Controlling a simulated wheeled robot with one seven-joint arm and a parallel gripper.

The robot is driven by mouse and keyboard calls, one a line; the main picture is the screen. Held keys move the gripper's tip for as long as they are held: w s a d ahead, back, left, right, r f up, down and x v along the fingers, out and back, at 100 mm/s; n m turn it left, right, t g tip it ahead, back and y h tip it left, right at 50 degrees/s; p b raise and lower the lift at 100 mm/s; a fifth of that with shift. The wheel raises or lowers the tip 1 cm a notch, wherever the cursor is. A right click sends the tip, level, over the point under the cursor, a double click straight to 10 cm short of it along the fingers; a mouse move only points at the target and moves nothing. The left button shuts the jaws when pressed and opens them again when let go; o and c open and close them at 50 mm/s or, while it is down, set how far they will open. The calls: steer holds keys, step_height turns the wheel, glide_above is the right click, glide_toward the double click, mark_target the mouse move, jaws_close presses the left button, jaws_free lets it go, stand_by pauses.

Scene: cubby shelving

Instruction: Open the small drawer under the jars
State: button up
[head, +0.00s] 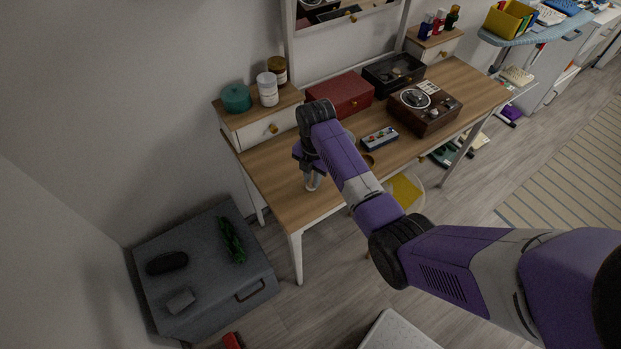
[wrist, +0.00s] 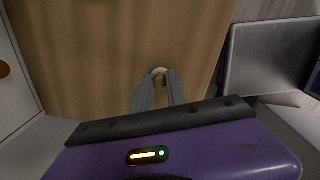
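The small drawer (head: 268,131) is white with a round brassy knob (head: 273,128). It sits in a wooden-topped box at the left end of the desk and looks shut. On top stand a teal jar (head: 236,98), a white jar (head: 268,90) and a brown jar (head: 278,70). My gripper (head: 313,182) points down over the desk's front left part, apart from the drawer and to its right. A white front (wrist: 14,95) with a knob (wrist: 4,69) shows at the left edge.
The wooden desk (head: 280,185) is bare before the drawer. A red box (head: 341,94), a black case (head: 393,72), a record player (head: 425,108) and a small patterned box (head: 380,138) stand further right. A low grey cabinet (head: 205,270) stands left on the floor.

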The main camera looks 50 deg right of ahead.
steer(key=o, duration=0.4)
steer(key=shift+a, duration=0.2)
steer(key=shift+o, duration=0.2)
steer(key=shift+f, duration=0.1)
